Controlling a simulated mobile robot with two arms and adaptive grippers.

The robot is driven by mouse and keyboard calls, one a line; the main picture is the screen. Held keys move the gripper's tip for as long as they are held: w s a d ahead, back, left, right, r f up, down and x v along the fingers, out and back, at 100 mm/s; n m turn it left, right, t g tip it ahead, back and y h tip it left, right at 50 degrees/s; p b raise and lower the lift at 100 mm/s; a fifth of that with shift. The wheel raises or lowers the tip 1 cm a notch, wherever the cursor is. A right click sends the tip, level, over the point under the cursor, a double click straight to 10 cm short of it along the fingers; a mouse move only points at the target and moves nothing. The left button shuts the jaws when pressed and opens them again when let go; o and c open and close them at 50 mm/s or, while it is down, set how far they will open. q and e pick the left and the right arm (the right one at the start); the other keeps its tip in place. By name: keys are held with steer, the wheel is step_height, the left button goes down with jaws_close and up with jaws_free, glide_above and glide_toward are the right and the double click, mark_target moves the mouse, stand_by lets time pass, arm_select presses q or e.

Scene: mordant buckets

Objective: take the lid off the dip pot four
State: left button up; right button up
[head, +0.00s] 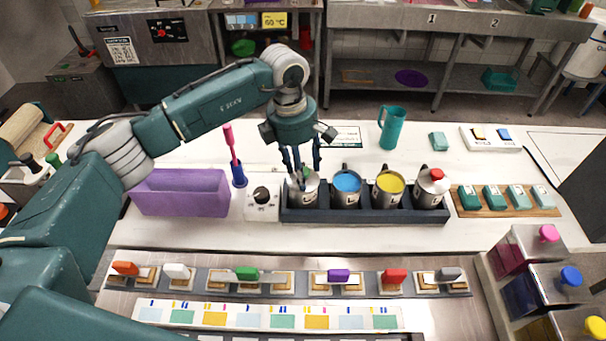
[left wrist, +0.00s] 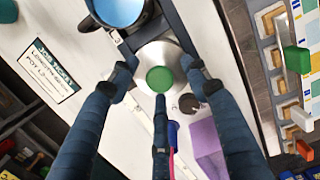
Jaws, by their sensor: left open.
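The dark rack (head: 370,215) holds a row of metal dip pots. The leftmost pot (head: 303,195) has a metal lid with a green knob (head: 305,171). The rightmost pot (head: 430,190) has a lid with a red knob (head: 437,174). I cannot read which pot is four. My left gripper (head: 302,172) points down over the leftmost pot, fingers spread. In the left wrist view the gripper (left wrist: 161,84) has its fingers around the green knob (left wrist: 160,79), apart from it, over the metal lid (left wrist: 154,56). My right gripper is out of view.
Open pots of blue (head: 346,182) and yellow (head: 389,183) liquid stand between the lidded ones. A dial box (head: 262,203), a blue holder with a pink tool (head: 238,175) and a purple bin (head: 180,192) stand left.

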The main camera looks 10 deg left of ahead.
arm_select(q)
steer(key=shift+c, duration=0.5)
jaws_close()
steer(key=shift+r, duration=0.15)
